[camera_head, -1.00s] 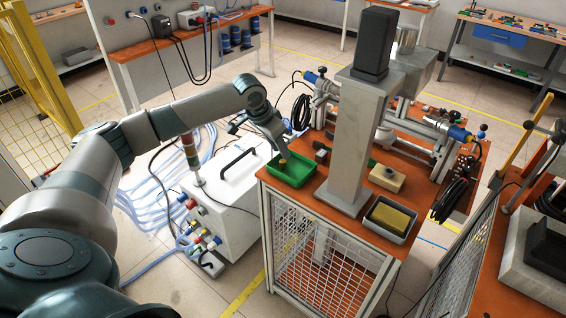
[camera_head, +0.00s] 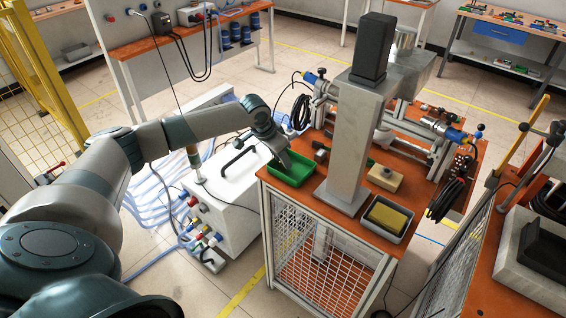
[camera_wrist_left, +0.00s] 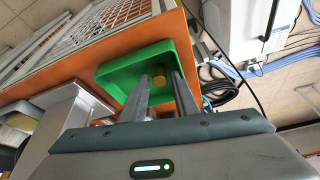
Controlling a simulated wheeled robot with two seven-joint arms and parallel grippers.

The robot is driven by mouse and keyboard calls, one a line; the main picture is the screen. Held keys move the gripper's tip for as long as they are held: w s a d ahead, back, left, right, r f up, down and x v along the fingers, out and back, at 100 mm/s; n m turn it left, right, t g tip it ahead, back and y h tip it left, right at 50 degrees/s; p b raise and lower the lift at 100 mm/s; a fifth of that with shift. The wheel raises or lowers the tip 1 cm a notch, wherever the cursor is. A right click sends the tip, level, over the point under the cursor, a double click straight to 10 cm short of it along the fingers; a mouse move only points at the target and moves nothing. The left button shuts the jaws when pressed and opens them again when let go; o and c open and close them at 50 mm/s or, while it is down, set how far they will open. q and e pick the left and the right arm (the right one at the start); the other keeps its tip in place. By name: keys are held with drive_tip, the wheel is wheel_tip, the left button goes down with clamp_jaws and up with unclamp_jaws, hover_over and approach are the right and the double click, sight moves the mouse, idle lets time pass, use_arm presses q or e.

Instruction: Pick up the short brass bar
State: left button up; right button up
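The short brass bar (camera_wrist_left: 158,81) stands in the green tray (camera_head: 297,178). In the left wrist view its round, yellow end shows between my two fingers. The tray also shows in the left wrist view (camera_wrist_left: 115,73). My left gripper (camera_head: 284,163) reaches down into the tray from above. In the left wrist view its fingers (camera_wrist_left: 160,77) are apart, one on each side of the bar, and I cannot tell if they touch it. In the head view the gripper hides the bar. My right gripper is not in view.
The tray sits at the left corner of the orange bench (camera_head: 312,198). A grey column (camera_head: 346,150) rises close to its right. A beige block (camera_head: 385,177) and a grey tray with a yellow pad (camera_head: 390,217) lie further right. A white box (camera_head: 226,190) with a black handle stands left.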

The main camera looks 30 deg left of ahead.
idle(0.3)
use_arm(q)
clamp_jaws()
drive_tip(key=shift+r, duration=0.1)
wheel_tip(320, 180, up, 8)
drive_tip(key=b, duration=0.3)
drive_tip(key=shift+r, duration=1)
